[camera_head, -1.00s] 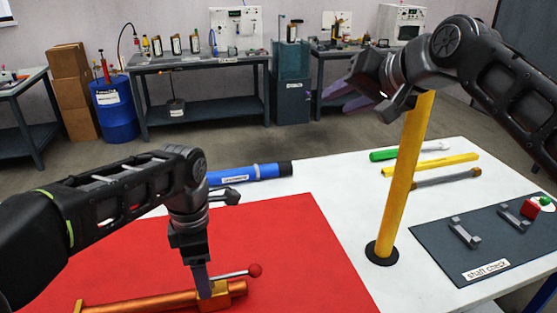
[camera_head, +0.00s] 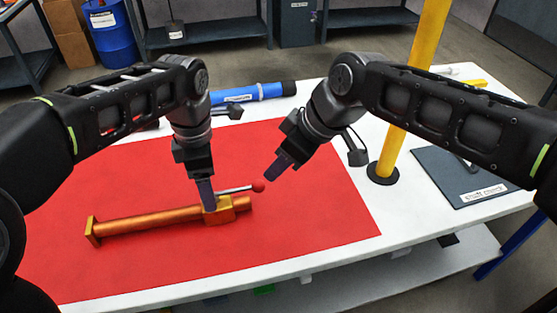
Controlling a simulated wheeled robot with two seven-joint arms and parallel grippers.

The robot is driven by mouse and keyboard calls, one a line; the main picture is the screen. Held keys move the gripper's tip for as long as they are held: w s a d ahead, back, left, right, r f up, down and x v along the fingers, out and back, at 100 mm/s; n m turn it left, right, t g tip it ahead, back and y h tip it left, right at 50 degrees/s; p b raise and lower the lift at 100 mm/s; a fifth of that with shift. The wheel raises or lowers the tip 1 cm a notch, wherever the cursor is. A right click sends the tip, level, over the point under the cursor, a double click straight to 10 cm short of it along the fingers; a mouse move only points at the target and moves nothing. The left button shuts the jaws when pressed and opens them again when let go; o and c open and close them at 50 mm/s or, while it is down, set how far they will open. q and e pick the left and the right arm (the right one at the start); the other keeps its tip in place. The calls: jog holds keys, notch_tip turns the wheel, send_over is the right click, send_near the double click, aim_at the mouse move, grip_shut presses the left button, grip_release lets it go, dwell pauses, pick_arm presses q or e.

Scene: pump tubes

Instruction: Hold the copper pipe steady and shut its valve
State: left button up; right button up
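The copper pipe (camera_head: 150,220) lies on the red mat (camera_head: 290,240), with a square flange at its left end and a valve body (camera_head: 225,211) at its right end. The valve lever is a thin metal rod (camera_head: 234,189) with a red ball knob (camera_head: 258,185), pointing right, roughly along the pipe. My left gripper (camera_head: 208,203) points down and is shut on the pipe beside the valve body; its far finger is hidden. My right gripper (camera_head: 276,174) is just above and right of the knob, apart from it. Its fingers overlap, so their gap does not show.
A yellow post (camera_head: 408,95) on a black round base stands right of the mat. A blue cylinder (camera_head: 255,91) lies behind the mat. A grey board (camera_head: 470,180) is at the right. The mat in front of the pipe is clear.

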aim_at(226, 208)
pick_arm(q)
jog(key=shift+f, duration=0.1)
jog(key=shift+f, duration=3.8)
jog(key=shift+c, duration=0.3)
grip_shut()
